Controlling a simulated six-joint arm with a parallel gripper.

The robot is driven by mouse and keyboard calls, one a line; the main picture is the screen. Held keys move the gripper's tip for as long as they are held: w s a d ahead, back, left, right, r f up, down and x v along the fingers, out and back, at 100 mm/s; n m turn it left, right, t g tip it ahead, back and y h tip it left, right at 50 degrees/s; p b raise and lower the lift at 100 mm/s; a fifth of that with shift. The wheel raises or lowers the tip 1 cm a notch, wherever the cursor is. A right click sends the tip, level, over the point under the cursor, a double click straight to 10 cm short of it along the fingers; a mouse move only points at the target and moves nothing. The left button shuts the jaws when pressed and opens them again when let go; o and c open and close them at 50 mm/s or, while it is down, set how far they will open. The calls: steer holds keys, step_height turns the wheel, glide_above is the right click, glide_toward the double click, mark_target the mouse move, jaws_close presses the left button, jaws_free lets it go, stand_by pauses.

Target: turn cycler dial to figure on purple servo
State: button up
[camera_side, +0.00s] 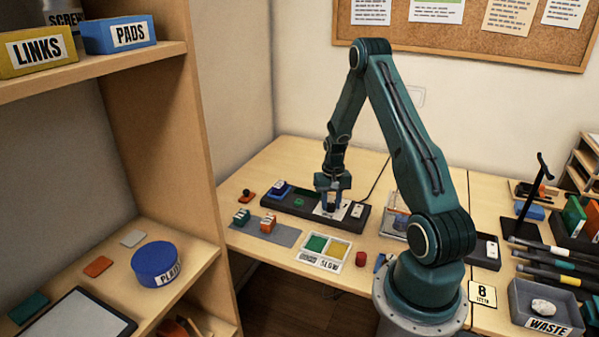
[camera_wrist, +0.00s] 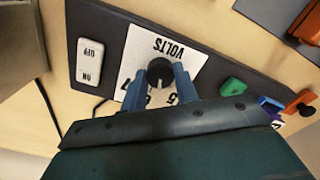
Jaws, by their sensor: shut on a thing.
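The cycler dial is a black round knob (camera_wrist: 160,72) on a white plate (camera_wrist: 150,45) marked VOLTS, with numbers partly hidden by my fingers. My gripper (camera_wrist: 160,84) is shut on the knob, with one blue finger on each side. In the side view my gripper (camera_side: 331,204) points down at the plate on the long dark cycler base (camera_side: 353,220). A blue-purple servo (camera_side: 281,188) sits at the left end of that base. A purple piece (camera_wrist: 269,103) also shows in the wrist view. The figure on its label is too small to read.
A white ON/OFF switch (camera_wrist: 90,62) is beside the plate. A green piece (camera_wrist: 232,86) sits on the base. Green (camera_side: 242,216) and orange (camera_side: 268,223) servos stand on a grey mat (camera_side: 283,236). A green-and-yellow tray (camera_side: 324,250) and red cylinder (camera_side: 361,258) are in front.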

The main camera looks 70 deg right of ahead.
mark_target(331, 205)
steer(key=shift+m, duration=1.9)
steer(key=o, duration=1)
steer(key=shift+r, duration=0.2)
step_height(331, 205, up, 13)
steer(key=shift+r, duration=0.2)
steer(key=shift+r, duration=0.1)
